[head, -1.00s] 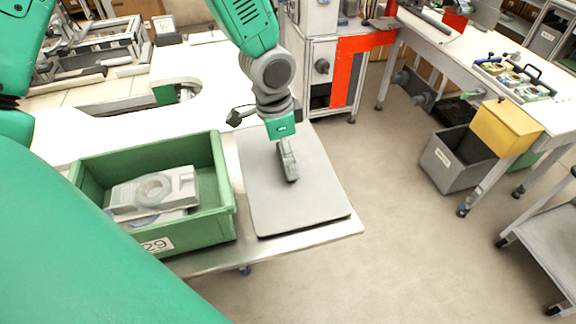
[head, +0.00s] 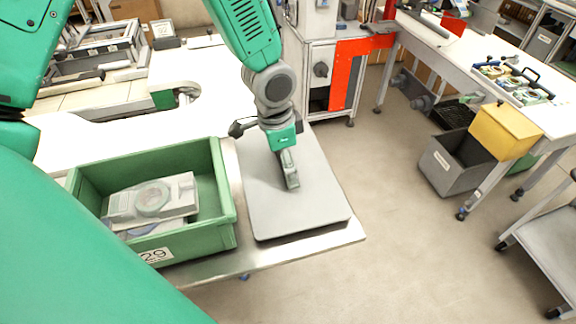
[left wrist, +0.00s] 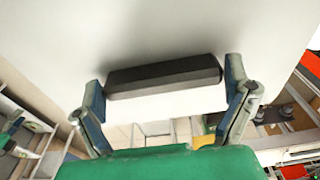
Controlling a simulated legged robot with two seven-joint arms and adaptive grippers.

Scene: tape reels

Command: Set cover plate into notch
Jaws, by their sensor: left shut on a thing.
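My left gripper (head: 290,175) comes down from the top of the head view over a flat grey cover plate (head: 303,208). In the left wrist view its fingers (left wrist: 167,85) are shut on the ends of a dark bar handle (left wrist: 165,76) on the plate's pale face (left wrist: 160,30). The plate lies at the right end of the bench, beside the green bin; whether it rests flat or is slightly raised I cannot tell. A rounded notch (head: 203,92) is cut in the white bench top, left of the arm. My right gripper is not in view.
A green bin (head: 226,205) marked 29 holds grey parts (head: 150,200) left of the plate. The metal bench edge (head: 330,236) runs in front of the plate. Open floor lies to the right, before a side bench with a yellow box (head: 503,130) and grey bin (head: 447,165).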

